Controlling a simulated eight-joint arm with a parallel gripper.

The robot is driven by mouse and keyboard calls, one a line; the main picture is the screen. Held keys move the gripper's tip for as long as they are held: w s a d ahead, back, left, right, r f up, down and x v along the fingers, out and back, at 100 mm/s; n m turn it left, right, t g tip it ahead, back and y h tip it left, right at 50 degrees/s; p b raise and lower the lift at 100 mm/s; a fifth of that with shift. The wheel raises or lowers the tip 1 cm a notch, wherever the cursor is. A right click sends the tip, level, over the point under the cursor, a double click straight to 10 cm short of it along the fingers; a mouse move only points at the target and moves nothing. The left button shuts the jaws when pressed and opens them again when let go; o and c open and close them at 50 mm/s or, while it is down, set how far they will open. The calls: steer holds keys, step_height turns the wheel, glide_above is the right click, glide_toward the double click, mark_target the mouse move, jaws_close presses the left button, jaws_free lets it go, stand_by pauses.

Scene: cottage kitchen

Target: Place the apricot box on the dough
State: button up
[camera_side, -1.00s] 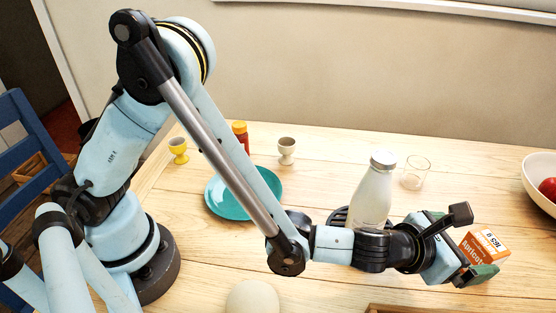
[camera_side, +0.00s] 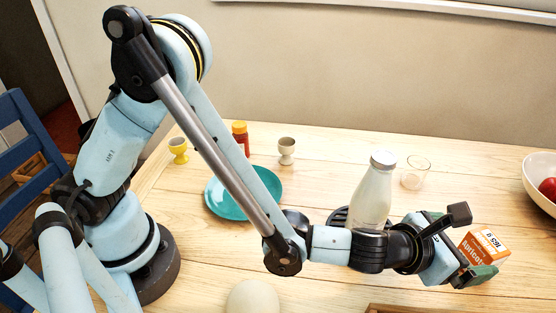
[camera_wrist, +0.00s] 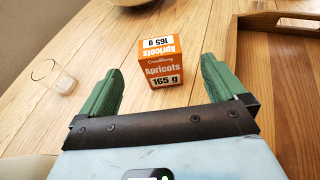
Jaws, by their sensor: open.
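The apricot box (camera_side: 484,249) is orange with a white label and stands on the wooden table at the right in the side view. In the wrist view the apricot box (camera_wrist: 162,64) stands ahead of and between the fingertips, with bare table showing on both sides of it. My gripper (camera_side: 463,248) has green fingers spread apart; in the wrist view my gripper (camera_wrist: 158,78) is open and not touching the box as far as I can see. The dough (camera_side: 252,299) is a pale round lump at the bottom edge of the side view, partly cut off.
A milk bottle (camera_side: 373,190) stands behind my wrist, near a glass (camera_side: 415,172). A teal plate (camera_side: 228,205), egg cups and a red jar are farther left. A wooden tray (camera_wrist: 236,45) lies right of the box in the wrist view. A white bowl (camera_side: 537,190) is far right.

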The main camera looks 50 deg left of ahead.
mark_target(490, 241)
steer(key=x, duration=1)
steer(key=shift+w+d+r, duration=0.1)
steer(key=shift+w+r, duration=0.05)
steer(key=shift+w, duration=0.05)
steer(key=c, duration=1.3)
steer(key=shift+o, duration=0.2)
steer(key=shift+r, duration=0.15)
